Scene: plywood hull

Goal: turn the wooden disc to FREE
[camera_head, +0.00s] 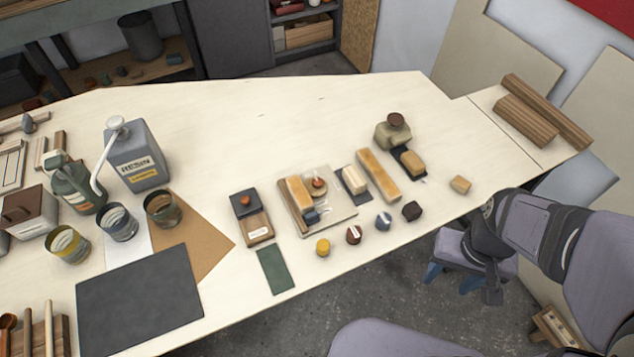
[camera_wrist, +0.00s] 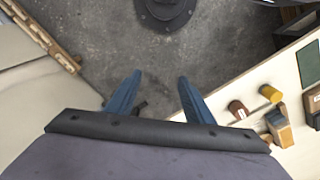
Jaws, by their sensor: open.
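A small reddish-brown disc (camera_head: 317,186) sits on a pale plate (camera_head: 340,212) on the workbench, close to the right side of an upright wooden block (camera_head: 299,192). Its markings are too small to read, so I cannot tell its setting. My gripper (camera_head: 455,281) is off the front edge of the bench, over the floor, to the right of and well apart from the disc. In the wrist view its two blue fingers (camera_wrist: 160,95) are spread with only floor between them. I cannot make out the disc in the wrist view.
Several small pieces, including a yellow one (camera_head: 323,247) and a red-brown one (camera_head: 353,235), stand along the front edge before the plate. A dark-topped wooden device (camera_head: 250,216) is left of it. A long wooden block (camera_head: 378,175) stands to the right. The bench behind is clear.

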